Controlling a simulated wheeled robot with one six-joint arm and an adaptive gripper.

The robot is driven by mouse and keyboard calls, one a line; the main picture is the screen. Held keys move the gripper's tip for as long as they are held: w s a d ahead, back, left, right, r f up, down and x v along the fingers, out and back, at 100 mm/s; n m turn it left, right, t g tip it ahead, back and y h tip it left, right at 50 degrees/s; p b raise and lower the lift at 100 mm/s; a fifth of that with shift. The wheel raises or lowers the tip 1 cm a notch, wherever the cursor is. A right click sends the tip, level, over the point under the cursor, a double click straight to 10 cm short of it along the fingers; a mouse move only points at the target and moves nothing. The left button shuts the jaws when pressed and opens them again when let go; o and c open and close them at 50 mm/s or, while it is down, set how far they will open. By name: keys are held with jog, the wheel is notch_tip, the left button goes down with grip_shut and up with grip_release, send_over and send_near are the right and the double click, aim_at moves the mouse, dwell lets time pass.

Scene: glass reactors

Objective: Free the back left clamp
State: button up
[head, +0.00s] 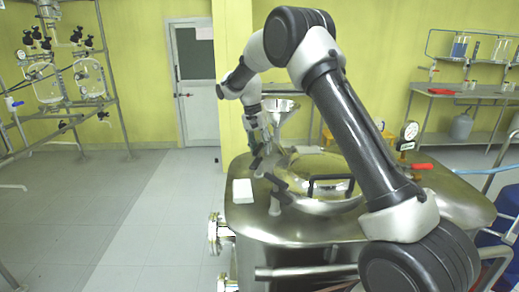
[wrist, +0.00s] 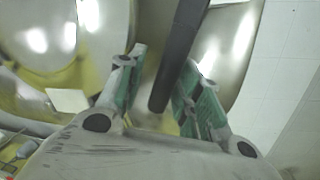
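The steel vessel's round lid (head: 320,180) has black-handled clamps along its left edge. The back left clamp (head: 256,163) shows just below my gripper (head: 262,145), and the gripper partly hides that area. In the wrist view, a long black handle (wrist: 180,55) runs between the two green-padded fingers of my gripper (wrist: 160,90). The fingers stand apart, with a gap visible on the left side of the handle. Whether the right finger touches it I cannot tell. A nearer clamp (head: 276,183) has its black handle tilted.
A white block (head: 242,191) lies on the vessel top, left of the clamps. A steel funnel (head: 280,108) rises behind my gripper. The floor to the left is clear.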

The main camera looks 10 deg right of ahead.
jog(key=shift+a, duration=0.15)
jog(key=shift+a+r, duration=0.15)
jog(key=shift+r, duration=0.3)
notch_tip(320, 180, up, 11)
jog(key=w+a, duration=0.1)
jog(key=shift+a, duration=0.35)
jog(key=shift+w+f, duration=0.1)
